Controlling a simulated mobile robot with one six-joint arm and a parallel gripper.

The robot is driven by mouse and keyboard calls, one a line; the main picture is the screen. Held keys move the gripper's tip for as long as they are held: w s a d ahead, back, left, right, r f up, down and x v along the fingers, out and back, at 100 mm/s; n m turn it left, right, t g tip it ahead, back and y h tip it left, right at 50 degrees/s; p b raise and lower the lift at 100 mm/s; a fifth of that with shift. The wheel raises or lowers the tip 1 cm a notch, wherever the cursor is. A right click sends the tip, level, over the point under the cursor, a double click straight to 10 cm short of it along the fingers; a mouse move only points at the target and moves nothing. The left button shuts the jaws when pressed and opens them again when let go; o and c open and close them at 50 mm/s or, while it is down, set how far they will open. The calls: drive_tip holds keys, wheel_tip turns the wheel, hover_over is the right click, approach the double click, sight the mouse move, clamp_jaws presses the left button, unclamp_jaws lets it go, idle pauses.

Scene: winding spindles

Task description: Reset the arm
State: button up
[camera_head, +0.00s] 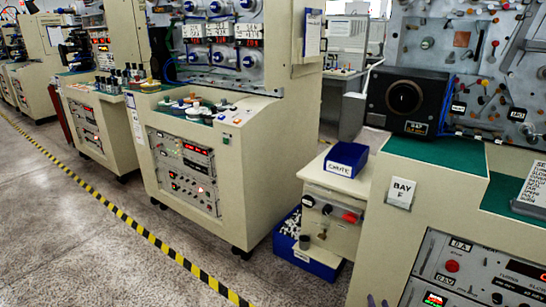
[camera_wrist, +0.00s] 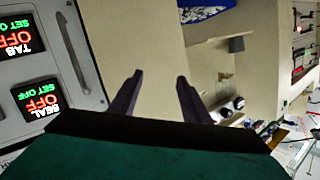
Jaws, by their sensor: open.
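My gripper (camera_wrist: 160,76) shows in the wrist view as two dark fingers, spread apart with nothing between them. A beige cabinet face (camera_wrist: 110,35) lies beyond the fingertips. In the head view only two small purplish tips of my gripper (camera_head: 377,301) show at the bottom edge, in front of the beige Bay F machine (camera_head: 370,245). The rest of my arm is out of view there.
Bay F carries a black box with a round opening (camera_head: 404,98) and a green top (camera_head: 440,151). To its left stand a small cabinet (camera_head: 325,235), a blue box (camera_head: 346,158) and a blue floor bin (camera_head: 318,268). Open floor (camera_head: 60,230) lies left, beyond yellow-black tape (camera_head: 130,222).

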drive_tip(key=s+a+f+n+g+p, duration=0.1)
drive_tip(key=a+f+g, duration=0.1)
drive_tip(key=a, duration=0.4)
drive_tip(key=a+f+g+p, duration=0.1)
drive_tip(key=a+f+g, duration=0.1)
drive_tip(key=a, duration=0.5)
drive_tip(key=s+a+f+n+g+p, duration=0.1)
drive_tip(key=s+a+f+g+p, duration=0.1)
drive_tip(key=s+a+f+g, duration=0.4)
drive_tip(key=s+a+r+n+g, duration=0.1)
drive_tip(key=s+a+g, duration=0.1)
drive_tip(key=s, duration=0.8)
drive_tip(key=s+a+r+n+g+y, duration=0.1)
drive_tip(key=s+a+g, duration=0.2)
drive_tip(key=s, duration=0.7)
drive_tip(key=s+a+r+n+g+y, duration=0.1)
drive_tip(key=s+a+g, duration=0.1)
drive_tip(key=s+g, duration=0.4)
drive_tip(key=s, duration=0.4)
drive_tip(key=shift+s+a+r+n, duration=0.15)
drive_tip(key=shift+s+r+n, duration=0.15)
drive_tip(key=shift+n, duration=0.1)
drive_tip(key=c, duration=0.3)
